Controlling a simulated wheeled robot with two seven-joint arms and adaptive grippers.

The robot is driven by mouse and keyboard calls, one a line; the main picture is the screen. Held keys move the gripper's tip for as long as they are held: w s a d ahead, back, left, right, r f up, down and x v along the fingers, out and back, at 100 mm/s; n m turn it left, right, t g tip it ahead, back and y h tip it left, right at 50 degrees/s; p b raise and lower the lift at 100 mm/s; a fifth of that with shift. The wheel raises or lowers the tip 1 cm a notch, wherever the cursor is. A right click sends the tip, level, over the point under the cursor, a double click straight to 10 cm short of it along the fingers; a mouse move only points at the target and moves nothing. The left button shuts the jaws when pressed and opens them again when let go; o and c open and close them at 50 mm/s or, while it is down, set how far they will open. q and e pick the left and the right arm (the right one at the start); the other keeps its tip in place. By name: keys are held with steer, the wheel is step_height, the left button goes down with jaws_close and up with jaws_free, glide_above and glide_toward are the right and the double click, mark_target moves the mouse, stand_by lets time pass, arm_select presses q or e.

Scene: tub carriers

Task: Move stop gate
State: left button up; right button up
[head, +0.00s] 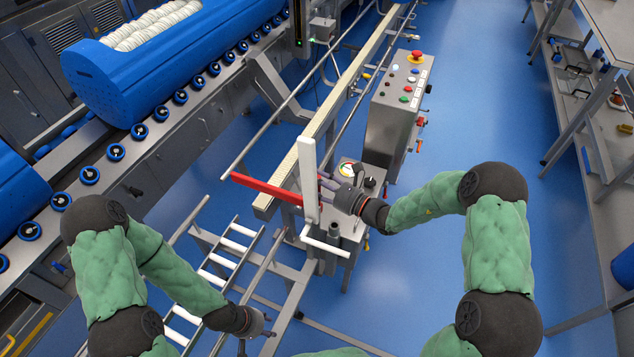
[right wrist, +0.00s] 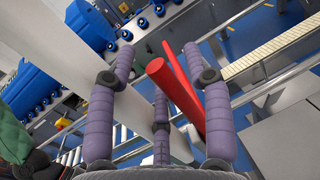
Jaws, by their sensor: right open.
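The stop gate shows in the head view as a white upright plate (head: 308,180) with a red bar (head: 265,190) reaching left across the rail. My right gripper (head: 328,184) is at the right side of the plate, which partly hides its fingers. In the right wrist view the open fingers of my right gripper (right wrist: 160,72) spread around a red round-ended handle (right wrist: 172,85). I cannot tell whether they touch it. The white plate (right wrist: 95,75) passes behind the left finger. My left gripper (head: 266,325) is low in the head view, fingers spread and empty, by the lower rails.
A roller conveyor (head: 200,85) with blue tubs (head: 140,75) runs along the left. A control box (head: 400,95) with a red button stands beyond the gate. A ladder-like rack (head: 228,255) lies below. Blue floor is open at right, before a workbench (head: 605,200).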

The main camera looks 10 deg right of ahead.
jaws_close()
arm_select(q)
steer(key=shift+f, duration=0.1)
